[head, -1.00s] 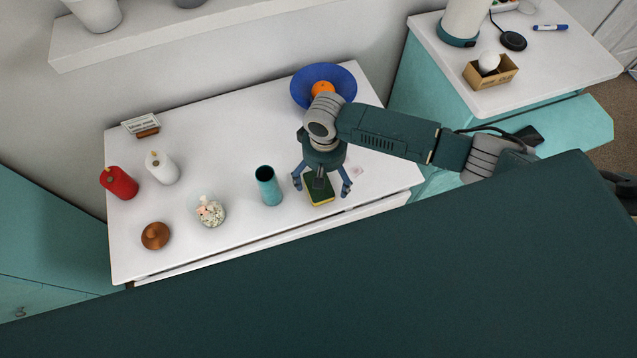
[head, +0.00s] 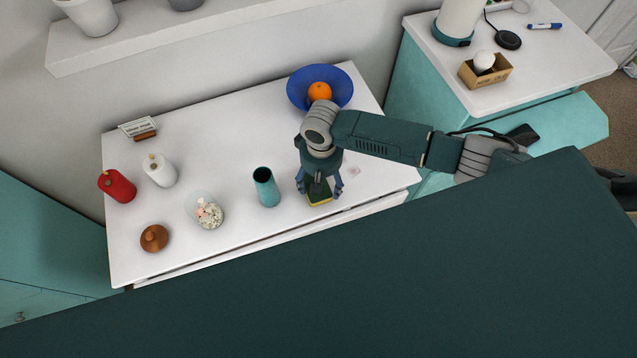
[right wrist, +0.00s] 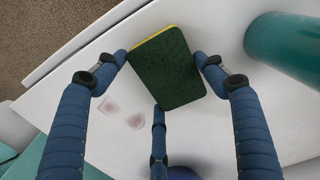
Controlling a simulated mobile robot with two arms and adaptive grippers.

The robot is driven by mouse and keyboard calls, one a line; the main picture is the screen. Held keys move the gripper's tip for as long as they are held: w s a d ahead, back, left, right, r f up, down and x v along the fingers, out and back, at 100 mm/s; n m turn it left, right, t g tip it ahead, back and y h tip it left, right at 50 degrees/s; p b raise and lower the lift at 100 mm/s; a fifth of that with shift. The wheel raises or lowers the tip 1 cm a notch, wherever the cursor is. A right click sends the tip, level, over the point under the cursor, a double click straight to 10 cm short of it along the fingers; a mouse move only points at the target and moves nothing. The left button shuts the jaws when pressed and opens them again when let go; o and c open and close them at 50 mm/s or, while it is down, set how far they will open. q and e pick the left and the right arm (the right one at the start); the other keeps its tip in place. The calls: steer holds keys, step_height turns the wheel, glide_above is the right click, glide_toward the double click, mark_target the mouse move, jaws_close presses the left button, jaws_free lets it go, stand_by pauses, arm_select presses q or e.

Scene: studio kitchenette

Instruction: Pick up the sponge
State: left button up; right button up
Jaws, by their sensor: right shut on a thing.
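The sponge (head: 320,200) is a green and yellow block near the front edge of the white dresser top. In the right wrist view its dark green face (right wrist: 168,72) and a thin yellow edge show. My right gripper (head: 320,192) is over the sponge with its blue fingers shut on it from both sides. In the right wrist view the fingertips of the gripper (right wrist: 163,62) touch the sponge's opposite sides, and a third finger is at its lower edge. I cannot tell whether the sponge is off the surface. My left gripper is out of view.
A teal cup (head: 265,187) stands just left of my right gripper. A blue bowl (head: 345,92) with an orange (head: 319,92) is behind it.

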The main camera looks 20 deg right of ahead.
steer(key=shift+w+r, duration=0.1)
steer(key=shift+r, duration=0.35)
step_height(320, 180, up, 19)
steer(key=b, duration=0.2)
